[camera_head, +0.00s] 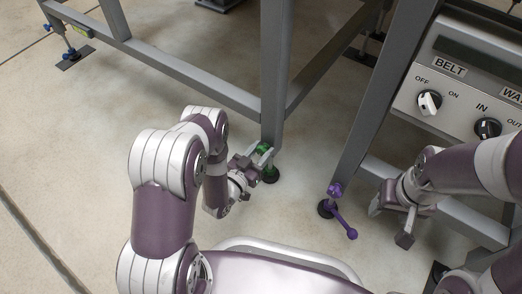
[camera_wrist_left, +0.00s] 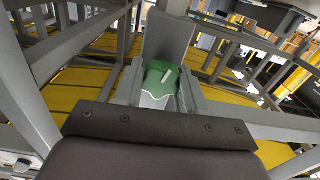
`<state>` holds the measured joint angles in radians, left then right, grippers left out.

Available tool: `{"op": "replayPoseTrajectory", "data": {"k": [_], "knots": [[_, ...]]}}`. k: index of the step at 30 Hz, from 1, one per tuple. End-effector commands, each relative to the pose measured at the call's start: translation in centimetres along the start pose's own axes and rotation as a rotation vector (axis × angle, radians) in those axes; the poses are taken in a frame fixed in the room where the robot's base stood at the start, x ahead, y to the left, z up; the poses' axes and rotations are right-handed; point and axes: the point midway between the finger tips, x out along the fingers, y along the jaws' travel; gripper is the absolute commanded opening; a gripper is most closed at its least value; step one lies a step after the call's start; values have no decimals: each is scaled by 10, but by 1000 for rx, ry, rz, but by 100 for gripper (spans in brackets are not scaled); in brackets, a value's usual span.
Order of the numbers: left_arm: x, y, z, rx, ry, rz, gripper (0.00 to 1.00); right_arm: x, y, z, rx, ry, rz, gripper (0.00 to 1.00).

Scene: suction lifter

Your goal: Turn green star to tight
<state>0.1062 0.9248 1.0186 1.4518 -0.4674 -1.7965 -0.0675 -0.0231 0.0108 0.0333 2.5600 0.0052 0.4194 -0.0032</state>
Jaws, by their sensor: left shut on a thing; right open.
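The green star knob (camera_head: 264,148) sits low on a grey frame leg, just above a dark green foot (camera_head: 270,175) on the floor. It also shows in the left wrist view (camera_wrist_left: 161,76), close up between the jaws, with a small white mark on its top. My left gripper (camera_head: 257,154) is shut on the green star. The jaws hide part of the knob, and I cannot read any tight marking. My right gripper (camera_head: 390,219) is open and empty, beside the grey frame at the right.
A purple knob (camera_head: 336,190) with a handle stands on another leg, between my grippers. A control panel (camera_head: 465,75) with BELT and IN dials is at upper right. Blue knobs (camera_head: 69,53) are on a leg at far upper left. Floor at the left is clear.

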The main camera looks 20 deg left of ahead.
Motion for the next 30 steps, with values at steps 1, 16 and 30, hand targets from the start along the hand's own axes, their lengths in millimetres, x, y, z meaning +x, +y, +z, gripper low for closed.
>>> {"op": "replayPoseTrajectory", "data": {"k": [1, 16, 30], "knots": [[1, 0, -3, 16, 5, 0, 10, -3, 0, 0, 0, 0, 0, 59], [0, 1, -5, 412, 6, -1, 10, -28, 0, -3, 0, 0, 0, 59], [1, 2, -4, 859, 7, 0, 10, -48, 0, -6, 0, 0, 0, 59]]}}
